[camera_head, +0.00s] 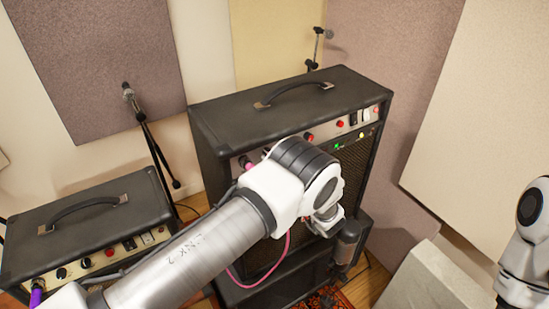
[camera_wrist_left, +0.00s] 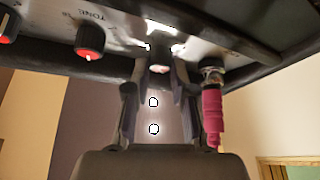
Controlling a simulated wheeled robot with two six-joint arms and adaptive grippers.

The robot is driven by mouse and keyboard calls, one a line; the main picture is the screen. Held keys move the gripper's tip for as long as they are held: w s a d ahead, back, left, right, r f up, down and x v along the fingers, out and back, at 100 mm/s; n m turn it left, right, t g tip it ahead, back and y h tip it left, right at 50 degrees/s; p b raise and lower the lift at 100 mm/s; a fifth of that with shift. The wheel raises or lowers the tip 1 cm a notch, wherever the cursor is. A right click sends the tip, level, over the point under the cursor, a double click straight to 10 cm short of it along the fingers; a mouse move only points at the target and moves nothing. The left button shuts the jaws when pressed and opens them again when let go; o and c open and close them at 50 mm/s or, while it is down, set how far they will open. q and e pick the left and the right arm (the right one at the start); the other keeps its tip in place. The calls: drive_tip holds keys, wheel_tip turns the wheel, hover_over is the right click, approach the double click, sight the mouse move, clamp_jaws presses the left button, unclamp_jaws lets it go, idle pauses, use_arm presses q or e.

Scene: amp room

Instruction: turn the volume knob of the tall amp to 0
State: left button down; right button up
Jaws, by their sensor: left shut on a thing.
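The tall amp (camera_head: 236,115) is a black cabinet with a handle on top and a slanted control panel along its upper front edge. My left arm crosses in front of it in the head view and hides part of the panel and the left gripper. In the left wrist view, my left gripper (camera_wrist_left: 160,72) is shut on a knob (camera_wrist_left: 159,54) of the panel, with a finger on each side. This knob sits between a pink plug (camera_wrist_left: 212,112) and a red-capped knob marked TONE (camera_wrist_left: 90,40). The held knob's label and pointer cannot be read. My right gripper is not in view.
A pink cable (camera_head: 283,250) hangs in front of the tall amp. A smaller amp (camera_head: 90,215) with a purple plug (camera_head: 37,292) stands at left. A microphone stand (camera_head: 150,140) stands between the amps. A grey slab (camera_head: 432,282) lies at lower right.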

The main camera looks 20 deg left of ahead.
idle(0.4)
use_arm(q)
drive_tip(key=c, duration=1.2)
unclamp_jaws()
drive_tip(key=shift+o, duration=1.1)
drive_tip(key=shift+w+a, duration=0.1)
drive_tip(key=shift+w+a+f, duration=0.1)
drive_tip(key=shift+f, duration=0.05)
